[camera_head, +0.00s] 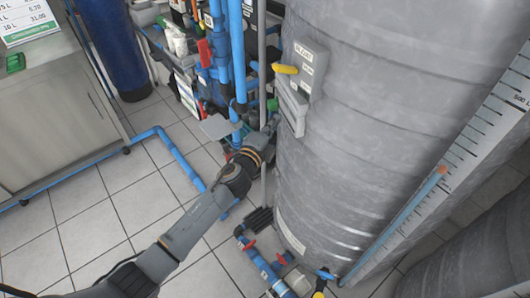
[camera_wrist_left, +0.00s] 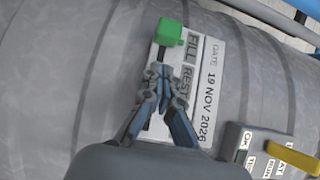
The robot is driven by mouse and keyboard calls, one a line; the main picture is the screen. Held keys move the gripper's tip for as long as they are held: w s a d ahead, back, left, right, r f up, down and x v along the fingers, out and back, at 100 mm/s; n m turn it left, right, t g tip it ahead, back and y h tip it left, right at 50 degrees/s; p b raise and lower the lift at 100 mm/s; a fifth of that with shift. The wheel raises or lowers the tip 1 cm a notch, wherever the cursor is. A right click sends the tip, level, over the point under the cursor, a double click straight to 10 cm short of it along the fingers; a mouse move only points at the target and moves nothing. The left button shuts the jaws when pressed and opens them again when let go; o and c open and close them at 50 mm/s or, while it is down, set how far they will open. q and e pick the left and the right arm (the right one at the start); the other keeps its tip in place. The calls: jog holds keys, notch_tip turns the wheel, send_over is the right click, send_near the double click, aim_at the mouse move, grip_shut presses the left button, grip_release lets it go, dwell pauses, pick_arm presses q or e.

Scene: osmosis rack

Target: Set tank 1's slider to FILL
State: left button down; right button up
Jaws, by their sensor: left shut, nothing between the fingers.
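The tank (camera_head: 385,110) is a large grey ribbed cylinder. In the left wrist view, a label plate (camera_wrist_left: 212,75) on the tank wall (camera_wrist_left: 60,70) reads FILL, REST and a date. The green slider knob (camera_wrist_left: 168,32) is at the plate's upper end, beside the word FILL. It also shows as a small green spot in the head view (camera_head: 272,104). My left gripper (camera_wrist_left: 163,88) is shut and empty beside the word REST, apart from the knob. In the head view the left gripper (camera_head: 270,126) is at the tank's left side, partly hidden. My right gripper is out of view.
A grey box with a yellow lever (camera_head: 285,69) is on the tank near the plate; the lever shows in the wrist view too (camera_wrist_left: 292,157). Blue pipes (camera_head: 238,50) stand left of the tank. Tiled floor (camera_head: 100,225) is free at lower left.

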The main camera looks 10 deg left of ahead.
pick_arm(q)
jog(key=v, duration=1)
jog(key=s+a+f+n+g+y, duration=0.2)
jog(key=a+f+n, duration=0.1)
jog(key=f, duration=0.7)
jog(key=s+a+f+n+g+y, duration=0.1)
jog(key=a+f+n+g, duration=0.15)
jog(key=f, duration=0.85)
jog(key=s+a+f+n+g+y, duration=0.1)
jog(key=s+a+f+n+g, duration=0.15)
jog(key=s+f, duration=0.4)
jog(key=s+a+f+n+g+y, duration=0.1)
jog(key=s+a+f+n, duration=0.2)
jog(key=f, duration=0.6)
jog(key=s+a+f+n+g, duration=0.1)
jog(key=s+f, duration=0.5)
jog(key=s, duration=0.6)
jog(key=s+a+f+n+g, duration=0.2)
jog(key=s+f+n+g, duration=0.2)
jog(key=s, duration=0.8)
jog(key=s+a+f+n+g+y, duration=0.1)
jog(key=s+f+n+g, duration=0.2)
jog(key=s+f, duration=0.4)
jog(key=s, duration=0.5)
jog(key=shift+s+a+f+n, duration=0.3)
jog(key=shift+a+f, duration=0.05)
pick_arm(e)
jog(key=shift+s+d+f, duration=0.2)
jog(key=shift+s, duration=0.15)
